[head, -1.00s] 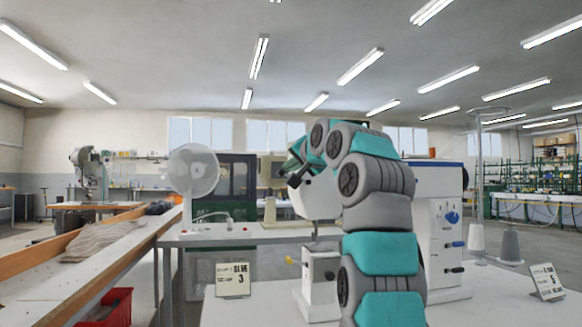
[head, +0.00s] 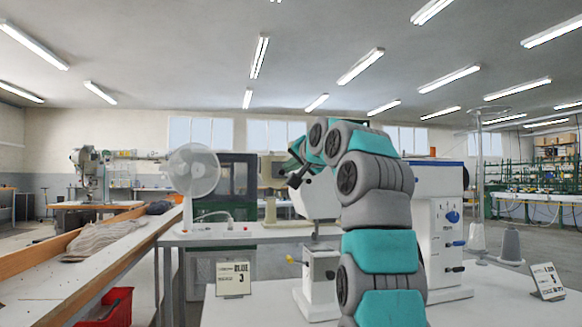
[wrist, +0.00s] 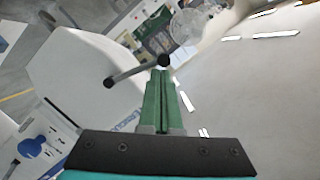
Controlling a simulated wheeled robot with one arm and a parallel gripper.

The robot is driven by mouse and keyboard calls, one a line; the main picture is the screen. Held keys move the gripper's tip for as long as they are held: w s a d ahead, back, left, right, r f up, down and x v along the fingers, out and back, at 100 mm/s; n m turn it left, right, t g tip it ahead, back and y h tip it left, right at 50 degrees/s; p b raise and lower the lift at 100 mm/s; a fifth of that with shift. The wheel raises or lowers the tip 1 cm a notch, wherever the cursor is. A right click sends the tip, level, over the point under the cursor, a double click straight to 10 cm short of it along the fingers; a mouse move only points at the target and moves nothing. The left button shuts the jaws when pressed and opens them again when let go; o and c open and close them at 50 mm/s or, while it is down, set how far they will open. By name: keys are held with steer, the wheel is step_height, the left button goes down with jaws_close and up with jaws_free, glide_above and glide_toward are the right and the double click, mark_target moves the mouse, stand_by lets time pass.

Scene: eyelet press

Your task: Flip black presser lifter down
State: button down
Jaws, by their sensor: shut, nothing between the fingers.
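The white press machine (head: 437,205) stands on the table behind my arm, and its white head (head: 318,197) shows to the left of the arm. The black presser lifter (wrist: 136,72) is a short rod with a ball at each end, lying slanted against the white head in the wrist view. In the head view its black ball end (head: 294,181) sticks out at the head's upper left. My gripper (wrist: 162,72) has its green fingers shut and empty. Their tips lie right by the lifter's upper ball; I cannot tell whether they touch.
A sign card (head: 233,279) stands left of the machine and another card (head: 547,282) right. A white fan (head: 193,172) stands on the back table. Thread cones (head: 510,245) are at the right. A red bin (head: 106,307) sits low left.

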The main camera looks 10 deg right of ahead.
steer(key=shift+s+a+f+n, duration=0.1)
steer(key=shift+a+f+n, duration=0.1)
steer(key=shift+n, duration=0.2)
stand_by(1.4)
steer(key=shift+a+f+n+h+b, duration=0.25)
steer(key=shift+f+n+h+b, duration=0.25)
steer(key=shift+n, duration=0.3)
stand_by(1.1)
steer(key=shift+a+f+n, duration=0.1)
steer(key=shift+f+n, duration=0.25)
steer(key=shift+n, duration=0.05)
steer(key=shift+a+f+n+g+h+b, duration=0.1)
steer(key=shift+f+n+g+h+b, duration=0.25)
steer(key=shift+f+n+b, duration=0.35)
steer(key=shift+f, duration=0.15)
